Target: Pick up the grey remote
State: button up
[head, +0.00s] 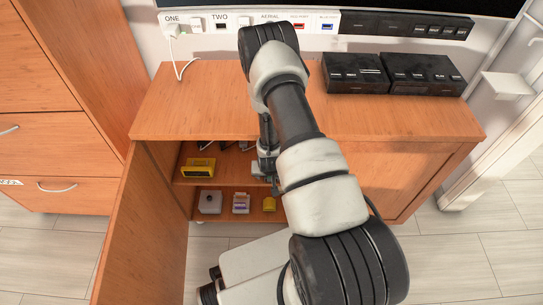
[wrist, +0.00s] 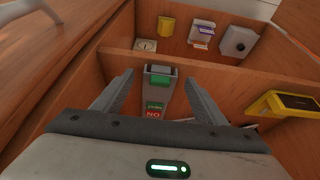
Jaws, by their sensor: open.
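A grey, long device with a green button and green and red labels, which looks like the grey remote (wrist: 160,88), lies in the cabinet compartment in the wrist view. My gripper (wrist: 157,77) is open, with one finger on each side of it in the picture; I cannot tell how far it is above it or whether they touch. The near end of the remote is hidden behind my gripper body. In the head view, my gripper (head: 266,165) reaches into the open cabinet, and my arm covers much of the inside.
The wooden cabinet (head: 400,125) has its left door (head: 140,235) swung open. A yellow device (head: 198,168) is on the upper shelf, left of my gripper. A grey box (head: 210,202), a white-purple box (head: 241,203) and a yellow item (head: 269,204) stand on the lower level.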

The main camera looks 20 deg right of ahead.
jog(key=shift+x, duration=1)
jog(key=shift+r, duration=0.1)
jog(key=shift+c, duration=0.2)
jog(key=c, duration=1.1)
jog(key=shift+c, duration=0.4)
jog(key=shift+r, duration=0.15)
